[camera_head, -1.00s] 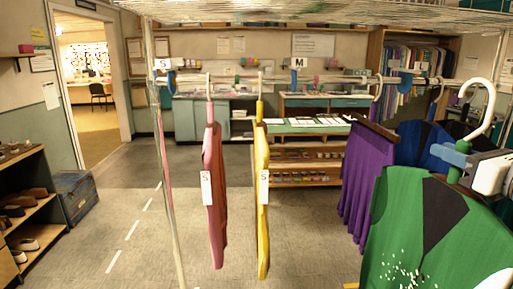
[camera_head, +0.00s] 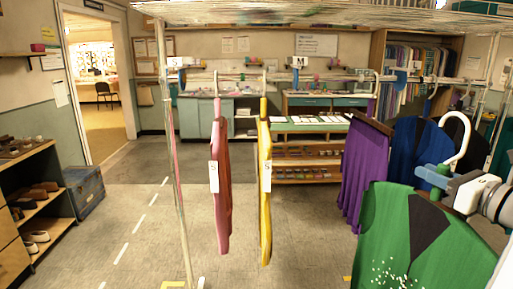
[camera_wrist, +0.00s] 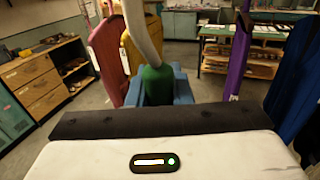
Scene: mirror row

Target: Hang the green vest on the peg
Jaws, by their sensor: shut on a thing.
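The green vest (camera_head: 400,237) with a dark V-shaped neck panel hangs on its hanger at the lower right of the head view. White specks dot its front. My gripper (camera_head: 436,177) is shut on the green neck of the vest's hanger, below its white hook (camera_head: 462,134). In the wrist view the blue jaws (camera_wrist: 160,87) close around the green hanger neck (camera_wrist: 157,82), and the white hook (camera_wrist: 141,30) rises above. The vest itself is not clearly visible there. Which peg is meant cannot be told; the rail (camera_head: 330,75) carries several hangers.
A pink garment (camera_head: 221,185) and a yellow garment (camera_head: 265,190) hang on the rail, with clear space to their right. A purple garment (camera_head: 364,170) and a blue one (camera_head: 409,150) hang beside the green vest. A shoe shelf (camera_head: 35,200) stands at left. The middle floor is open.

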